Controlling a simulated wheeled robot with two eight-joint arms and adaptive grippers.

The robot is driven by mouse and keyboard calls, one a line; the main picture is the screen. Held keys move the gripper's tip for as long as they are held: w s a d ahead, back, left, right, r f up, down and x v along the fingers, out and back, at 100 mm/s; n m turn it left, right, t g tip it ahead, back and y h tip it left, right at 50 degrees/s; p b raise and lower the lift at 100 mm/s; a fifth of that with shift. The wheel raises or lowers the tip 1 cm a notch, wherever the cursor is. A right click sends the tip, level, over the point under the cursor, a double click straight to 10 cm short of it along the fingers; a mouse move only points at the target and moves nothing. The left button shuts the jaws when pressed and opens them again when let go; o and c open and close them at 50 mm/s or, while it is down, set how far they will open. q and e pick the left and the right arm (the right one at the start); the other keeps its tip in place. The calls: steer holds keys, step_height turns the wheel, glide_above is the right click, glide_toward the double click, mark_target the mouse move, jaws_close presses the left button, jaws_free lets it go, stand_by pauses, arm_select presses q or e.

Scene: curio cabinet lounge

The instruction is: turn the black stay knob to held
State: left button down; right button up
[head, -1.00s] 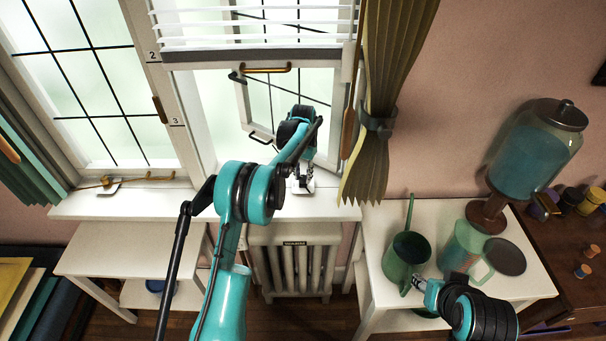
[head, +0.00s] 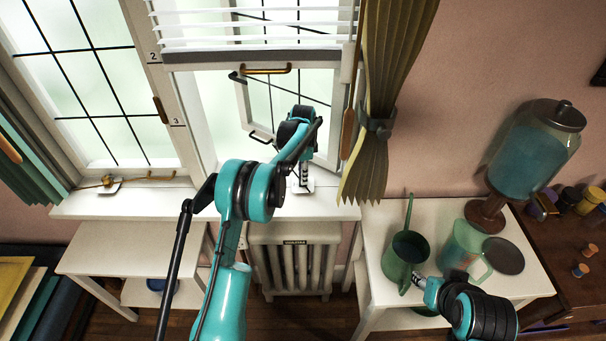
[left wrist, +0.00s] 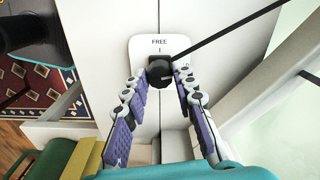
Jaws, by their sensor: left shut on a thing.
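The black stay knob (left wrist: 160,71) sits on a white plate (left wrist: 142,44) on the sill in the left wrist view. "FREE" is printed above it with a short mark below. A second label at the right is mostly hidden; only a "D" shows. A thin black rod runs from the knob to the upper right. My left gripper (left wrist: 161,77) has its fingers on both sides of the knob and is shut on it. In the head view the left gripper (head: 303,183) hides the knob. My right gripper (head: 421,283) is beside a green can (head: 405,256); its fingers are unclear.
A white side table (head: 385,293) holds the green can, a clear green jug (head: 462,252) and a dark disc (head: 503,256).

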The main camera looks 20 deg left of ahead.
arm_select(q)
steer(key=shift+m, duration=1.1)
steer(key=c, duration=1.2)
jaws_free()
steer(key=shift+r, duration=0.15)
step_height(320, 180, up, 12)
steer(key=shift+f, duration=0.25)
